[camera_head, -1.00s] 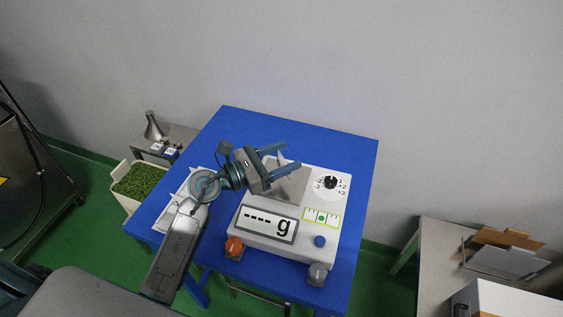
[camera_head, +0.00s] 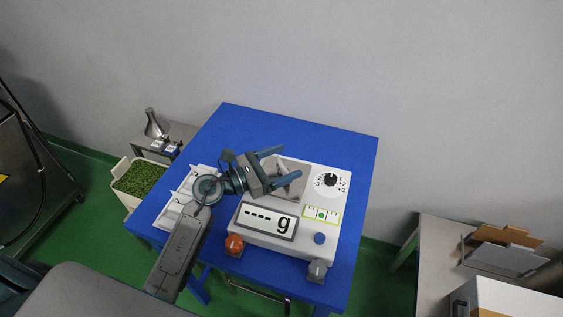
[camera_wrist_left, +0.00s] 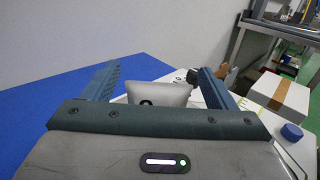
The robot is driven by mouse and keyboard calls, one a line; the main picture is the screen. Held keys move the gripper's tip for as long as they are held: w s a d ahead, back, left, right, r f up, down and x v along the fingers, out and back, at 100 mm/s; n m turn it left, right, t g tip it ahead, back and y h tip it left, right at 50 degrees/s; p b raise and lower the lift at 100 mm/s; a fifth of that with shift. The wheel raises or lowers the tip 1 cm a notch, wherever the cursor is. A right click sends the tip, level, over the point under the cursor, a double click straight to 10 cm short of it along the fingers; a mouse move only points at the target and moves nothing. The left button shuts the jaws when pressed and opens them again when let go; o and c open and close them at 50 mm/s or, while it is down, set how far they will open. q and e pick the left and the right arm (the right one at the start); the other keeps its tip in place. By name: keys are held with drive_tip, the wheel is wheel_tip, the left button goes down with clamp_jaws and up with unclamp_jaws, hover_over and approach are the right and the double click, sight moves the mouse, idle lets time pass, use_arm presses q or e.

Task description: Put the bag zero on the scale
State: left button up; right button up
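The white scale (camera_head: 275,245) stands on the blue table, with a dashed display, a dial and a grey pan (camera_head: 298,168). My left gripper (camera_head: 284,164) is over the pan, its two blue fingers spread apart. In the left wrist view, a pale grey bag (camera_wrist_left: 165,94) with a dark round mark sits between the open fingers, with a gap on each side. The mark is partly hidden by the gripper body, so I cannot read it fully. The bag is hard to make out in the head view; its contact with the pan is hidden. My right gripper is not in view.
A white divided tray (camera_head: 172,214) lies left of the scale, partly behind my left arm. An orange button (camera_head: 234,244) and a grey button (camera_head: 317,270) are at the table's front. A bin of green material (camera_head: 140,179) stands at left. The table's back is clear.

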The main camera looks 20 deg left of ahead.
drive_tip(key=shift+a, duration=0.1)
use_arm(q)
drive_tip(key=shift+r, duration=0.1)
drive_tip(key=shift+s+a, duration=0.1)
drive_tip(key=shift+a, duration=0.05)
drive_tip(key=b+v, duration=0.1)
drive_tip(key=v, duration=0.3)
drive_tip(key=b+v, duration=0.1)
drive_tip(key=v, duration=0.2)
drive_tip(key=shift+s+a+f+b, duration=0.2)
drive_tip(key=shift+s+a+b, duration=0.05)
drive_tip(key=shift+a+b, duration=0.1)
drive_tip(key=b+v, duration=0.1)
drive_tip(key=v, duration=0.1)
drive_tip(key=shift+s+a, duration=0.15)
drive_tip(key=shift+s, duration=0.1)
drive_tip(key=shift+s+a+r+b, duration=0.2)
drive_tip(key=shift+s+a+b, duration=0.1)
drive_tip(key=shift+s+a, duration=0.15)
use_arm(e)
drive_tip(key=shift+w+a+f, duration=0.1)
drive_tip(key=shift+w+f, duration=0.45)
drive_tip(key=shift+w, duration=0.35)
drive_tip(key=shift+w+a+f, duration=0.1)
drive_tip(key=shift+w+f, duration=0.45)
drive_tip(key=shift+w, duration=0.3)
use_arm(q)
drive_tip(key=shift+c, duration=0.2)
